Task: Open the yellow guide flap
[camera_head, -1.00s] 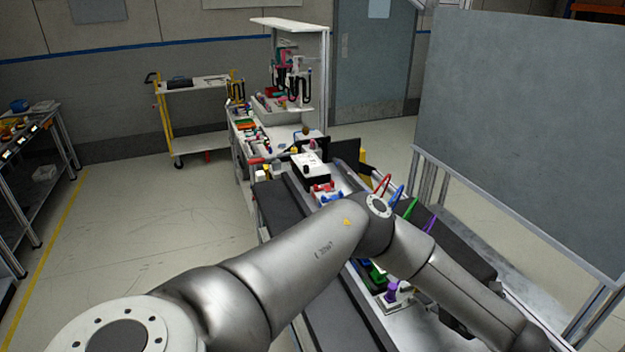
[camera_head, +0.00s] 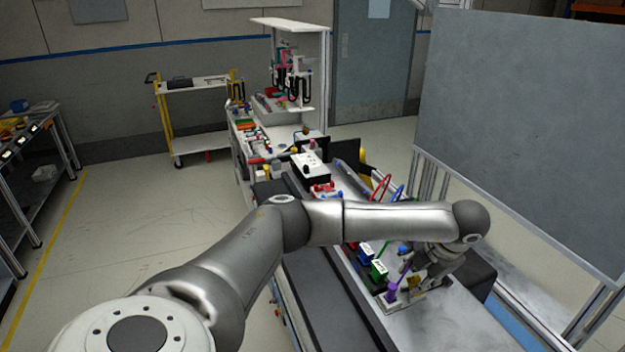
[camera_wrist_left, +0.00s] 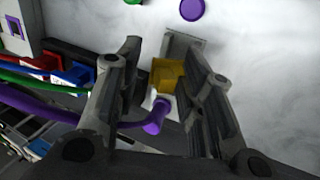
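The yellow guide flap (camera_wrist_left: 168,74) shows in the left wrist view as a small yellow block between my left gripper's fingers, nearer the right finger. My left gripper (camera_wrist_left: 155,52) is open; whether a finger touches the flap I cannot tell. A purple plug (camera_wrist_left: 157,116) with a purple cable lies between the fingers, just below the flap in the picture. In the head view my left gripper (camera_head: 418,284) points down at the near end of the module, beside a purple connector (camera_head: 391,293). The flap is too small to make out clearly there. My right gripper is not in view.
Blue (camera_head: 365,256) and green (camera_head: 379,270) connectors line the module beyond the purple one. Red and blue cables arch behind my left arm. A large grey panel (camera_head: 525,130) stands at the right. The bright metal surface (camera_head: 455,325) in front of the gripper is clear.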

